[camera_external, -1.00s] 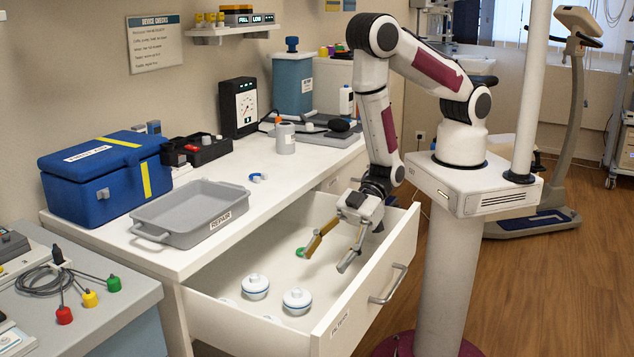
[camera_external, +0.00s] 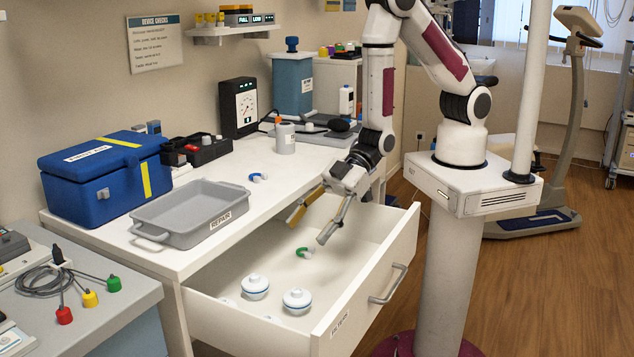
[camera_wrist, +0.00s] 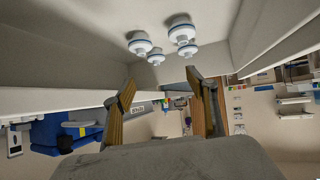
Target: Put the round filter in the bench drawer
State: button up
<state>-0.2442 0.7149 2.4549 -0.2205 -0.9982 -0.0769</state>
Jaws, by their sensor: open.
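The bench drawer (camera_external: 385,258) is pulled out. Several round white filters with blue rims sit inside it, including one at the left (camera_external: 255,286) and one nearer the front (camera_external: 297,300). Others are partly hidden by the drawer wall. The filters also show at the top of the wrist view (camera_wrist: 181,31). A small green curved piece (camera_external: 304,252) lies on the drawer floor. My gripper (camera_external: 310,226) is open and empty above the drawer, over the green piece and apart from it. Its spread fingers also show in the wrist view (camera_wrist: 160,82).
A grey tray (camera_external: 160,228) labelled REPAIR stands on the bench beside a blue box (camera_external: 80,190). A small blue curved piece (camera_external: 258,177) lies on the bench behind the drawer.

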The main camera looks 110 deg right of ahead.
jog(key=s+d+r+m+g+h, duration=0.1)
jog(key=s+d+r+m+h, duration=0.15)
jog(key=d+r, duration=0.5)
jog(key=s+d+r+m+g+h, duration=0.15)
jog(key=s+d+r, duration=0.3)
jog(key=r, duration=0.65)
jog(key=s+d+r, duration=0.2)
jog(key=s+r, duration=0.1)
jog(key=s, duration=0.4)
jog(key=s+d+r+m+g, duration=0.1)
jog(key=s+r, duration=0.1)
jog(key=s, duration=0.5)
jog(key=s+d+r+m+g+h, duration=0.1)
jog(key=s+d+r, duration=0.1)
jog(key=s, duration=0.5)
jog(key=shift+d+r, duration=0.3)
jog(key=shift+r, duration=0.55)
